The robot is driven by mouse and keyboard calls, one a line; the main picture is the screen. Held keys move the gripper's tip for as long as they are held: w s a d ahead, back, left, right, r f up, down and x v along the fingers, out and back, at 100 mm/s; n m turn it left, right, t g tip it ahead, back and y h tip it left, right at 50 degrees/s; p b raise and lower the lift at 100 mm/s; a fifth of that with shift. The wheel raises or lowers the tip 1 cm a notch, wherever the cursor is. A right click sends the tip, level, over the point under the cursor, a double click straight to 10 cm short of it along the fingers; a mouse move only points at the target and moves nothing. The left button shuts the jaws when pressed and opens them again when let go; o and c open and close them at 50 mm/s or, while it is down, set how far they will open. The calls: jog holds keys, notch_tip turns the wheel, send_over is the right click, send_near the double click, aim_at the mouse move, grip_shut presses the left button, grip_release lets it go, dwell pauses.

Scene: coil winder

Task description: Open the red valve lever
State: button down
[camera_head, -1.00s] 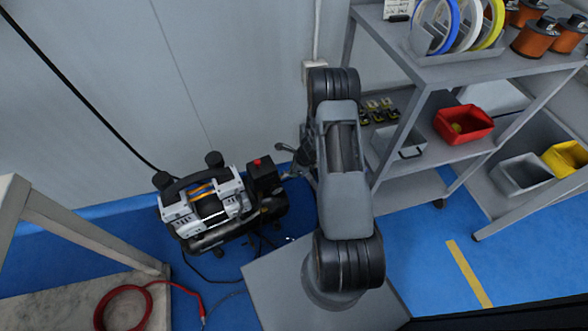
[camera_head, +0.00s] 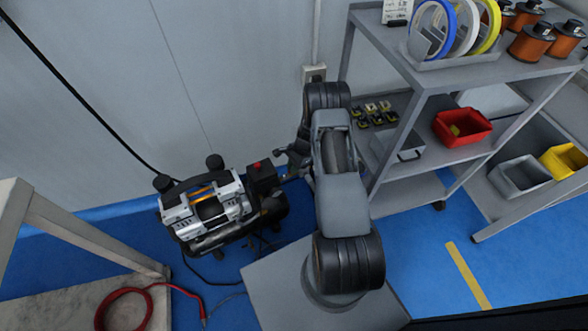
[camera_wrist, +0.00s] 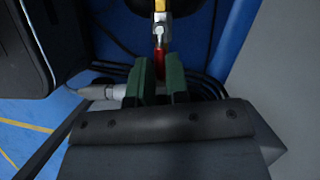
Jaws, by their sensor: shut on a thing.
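The red valve lever (camera_wrist: 159,62) shows in the wrist view, below a silver and yellow fitting (camera_wrist: 159,28). My gripper (camera_wrist: 159,82) has its two green fingers on either side of the lever, shut on its lower end. The lever points straight down in that picture, in line with the fitting. In the head view the compressor (camera_head: 208,212) stands on the blue floor, and my arm reaches down at its right side. The lever cannot be made out in the head view.
Dark hoses and a silver connector (camera_wrist: 97,92) lie close to the fingers in the wrist view. A grey shelf cart (camera_head: 420,185) stands to the right of my arm. A red hose (camera_head: 122,292) lies coiled at the lower left.

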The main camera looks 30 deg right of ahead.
jog(key=shift+a+n, duration=0.15)
jog(key=shift+n, duration=0.25)
jog(key=c, duration=1.1)
grip_release()
jog(key=shift+c, duration=0.2)
jog(key=p+v, duration=0.3)
jog(key=v, duration=1.1)
jog(key=shift+w, duration=0.25)
jog(key=shift+f, duration=0.15)
